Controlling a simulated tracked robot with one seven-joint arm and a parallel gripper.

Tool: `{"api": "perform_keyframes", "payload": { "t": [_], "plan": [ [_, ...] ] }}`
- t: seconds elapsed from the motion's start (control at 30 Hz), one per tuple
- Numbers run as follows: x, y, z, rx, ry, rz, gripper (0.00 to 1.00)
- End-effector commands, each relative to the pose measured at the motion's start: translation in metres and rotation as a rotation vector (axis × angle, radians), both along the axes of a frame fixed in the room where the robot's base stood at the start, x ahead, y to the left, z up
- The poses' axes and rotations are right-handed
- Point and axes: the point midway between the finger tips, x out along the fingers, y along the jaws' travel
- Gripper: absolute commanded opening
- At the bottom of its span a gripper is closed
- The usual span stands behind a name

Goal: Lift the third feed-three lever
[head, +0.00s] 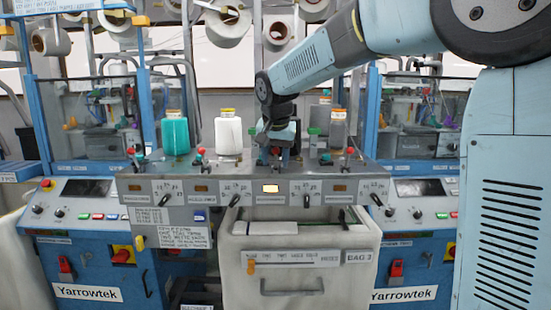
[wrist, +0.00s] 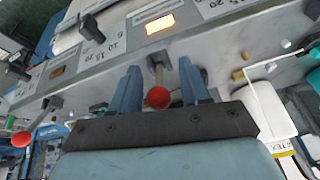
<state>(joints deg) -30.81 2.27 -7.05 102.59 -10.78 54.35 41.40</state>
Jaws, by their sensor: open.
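The third feed-three lever is a grey stem with a red ball (wrist: 158,97). In the wrist view it stands between the two blue fingers of my gripper (wrist: 159,70), with a gap visible on each side. My gripper is open and not closed on the lever. In the head view my gripper (head: 277,138) is over the third station of the grey console (head: 225,170), behind the lit amber window (head: 271,188). The gripper largely hides the lever there; a bit of red ball (head: 276,150) shows.
Similar red-ball levers stand to the left (head: 199,155) and right (head: 350,150); one shows in the wrist view (wrist: 22,139).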

Motion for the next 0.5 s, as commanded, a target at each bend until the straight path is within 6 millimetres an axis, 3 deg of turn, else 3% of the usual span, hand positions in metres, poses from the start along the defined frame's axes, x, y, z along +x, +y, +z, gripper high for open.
{"api": "perform_keyframes", "payload": {
  "t": [0.17, 0.5],
  "plan": [
    [0.0000, 0.0000, 0.0001, 0.000, 0.000, 0.000, 0.45],
    [-0.0001, 0.0000, 0.0002, 0.000, 0.000, 0.000, 0.13]
  ]
}}
